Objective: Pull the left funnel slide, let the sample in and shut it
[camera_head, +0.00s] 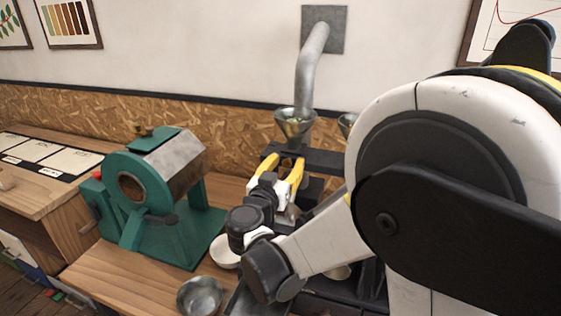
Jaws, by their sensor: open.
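The left funnel (295,125) is a metal cone in a dark stand (322,160), below a grey pipe. A second funnel (347,122) is to its right, mostly hidden by my arm. My gripper (283,166), with yellow fingers, is open just below and in front of the left funnel. I cannot make out the slide; it may be hidden at the fingers. Some pale material shows in the left funnel's mouth.
A green roaster (158,195) stands left of the stand. A metal bowl (200,296) and a white bowl (224,251) sit on the wooden bench in front. A grey pipe (308,68) comes down from the wall. My arm covers the right side.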

